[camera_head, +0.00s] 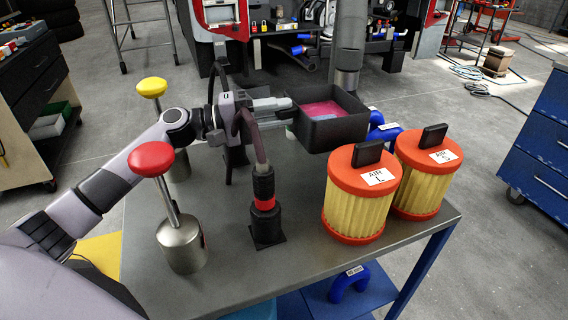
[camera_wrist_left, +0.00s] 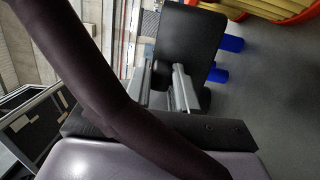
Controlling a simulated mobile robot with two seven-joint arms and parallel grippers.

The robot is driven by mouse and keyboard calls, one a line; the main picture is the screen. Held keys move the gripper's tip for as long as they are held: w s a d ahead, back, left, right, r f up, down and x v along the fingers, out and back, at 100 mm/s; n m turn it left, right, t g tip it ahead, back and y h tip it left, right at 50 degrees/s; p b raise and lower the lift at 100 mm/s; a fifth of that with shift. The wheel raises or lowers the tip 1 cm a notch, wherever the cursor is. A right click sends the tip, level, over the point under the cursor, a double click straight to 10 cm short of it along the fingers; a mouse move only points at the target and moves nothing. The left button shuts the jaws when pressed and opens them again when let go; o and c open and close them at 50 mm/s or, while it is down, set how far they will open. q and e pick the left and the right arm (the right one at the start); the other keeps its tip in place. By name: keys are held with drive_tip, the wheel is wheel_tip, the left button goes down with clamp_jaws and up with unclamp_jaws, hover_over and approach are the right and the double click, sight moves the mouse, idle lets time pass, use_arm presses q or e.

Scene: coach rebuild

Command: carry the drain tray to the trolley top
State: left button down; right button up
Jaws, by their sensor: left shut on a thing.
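The drain tray is a black, open, square tray (camera_head: 334,130) with pink-red liquid in it, at the far edge of the grey worktop in the head view. My left gripper (camera_head: 283,104) reaches it from the left and is shut on its left side. In the left wrist view the two fingers (camera_wrist_left: 168,88) meet the dark tray (camera_wrist_left: 187,45). The tray looks level; I cannot tell whether its underside touches anything. The grey top (camera_head: 330,262) on blue legs may be the trolley top. My right gripper is not in view.
Two orange-and-yellow air filters (camera_head: 362,205) (camera_head: 424,185) stand right on the top. A black post with a red band (camera_head: 265,207), a red-knobbed weight (camera_head: 181,245) and a yellow-knobbed one (camera_head: 153,88) stand left. Blue hoses (camera_head: 385,132) lie behind the filters.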

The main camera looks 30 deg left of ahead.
use_arm(q)
wheel_tip(320, 180, down, 12)
drive_tip(key=shift+r+b, duration=0.2)
drive_tip(key=shift+b, duration=0.3)
drive_tip(key=c, duration=1.3)
unclamp_jaws()
drive_tip(key=shift+f, duration=0.2)
drive_tip(key=shift+c, duration=0.2)
drive_tip(key=o, duration=0.4)
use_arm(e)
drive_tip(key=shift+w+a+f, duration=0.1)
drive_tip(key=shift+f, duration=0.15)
use_arm(q)
drive_tip(key=shift+s, duration=0.1)
drive_tip(key=b+v, duration=0.1)
drive_tip(key=v, duration=1)
drive_tip(key=shift+b, duration=0.4)
drive_tip(key=shift+s+a, duration=0.2)
drive_tip(key=shift+a, duration=0.2)
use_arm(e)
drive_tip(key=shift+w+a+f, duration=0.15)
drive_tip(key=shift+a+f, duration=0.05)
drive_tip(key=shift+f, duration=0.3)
